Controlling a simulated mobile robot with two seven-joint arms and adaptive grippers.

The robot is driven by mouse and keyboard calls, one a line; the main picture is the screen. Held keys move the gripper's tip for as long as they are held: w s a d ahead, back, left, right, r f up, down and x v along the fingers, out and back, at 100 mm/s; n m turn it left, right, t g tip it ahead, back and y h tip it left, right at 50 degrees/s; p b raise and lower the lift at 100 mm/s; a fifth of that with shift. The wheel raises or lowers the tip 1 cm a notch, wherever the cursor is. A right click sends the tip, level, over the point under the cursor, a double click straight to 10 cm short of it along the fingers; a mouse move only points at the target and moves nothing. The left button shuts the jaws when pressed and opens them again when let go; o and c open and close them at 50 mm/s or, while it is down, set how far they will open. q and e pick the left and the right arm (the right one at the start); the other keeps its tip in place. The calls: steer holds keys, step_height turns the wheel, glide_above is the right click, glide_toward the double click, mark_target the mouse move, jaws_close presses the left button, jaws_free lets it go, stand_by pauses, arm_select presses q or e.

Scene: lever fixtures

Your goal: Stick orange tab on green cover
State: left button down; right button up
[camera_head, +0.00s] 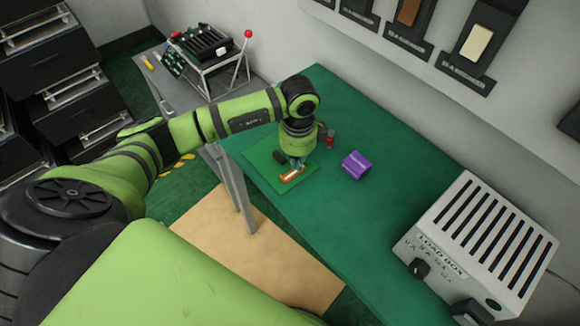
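The green cover (303,193) is a flat, lighter green square lying at the left edge of the green table. The orange tab (291,177) is a small orange strip with a pale part, seen over the cover's near right part. I cannot tell whether it touches the cover. My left gripper (296,165) points down right at the tab, partly hidden under the wrist. It is too small and covered to show whether its fingers are open or closed on the tab. My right gripper is not in view.
A grey load box (475,250) stands at the right. A rack with a red-knobbed lever (248,34) is behind. The middle table is clear.

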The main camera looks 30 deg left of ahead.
arm_select(q)
steer(key=shift+f+b, duration=0.5)
steer(key=shift+f, duration=0.2)
stand_by(0.5)
step_height(320, 180, up, 7)
steer(key=p, duration=0.6)
stand_by(0.5)
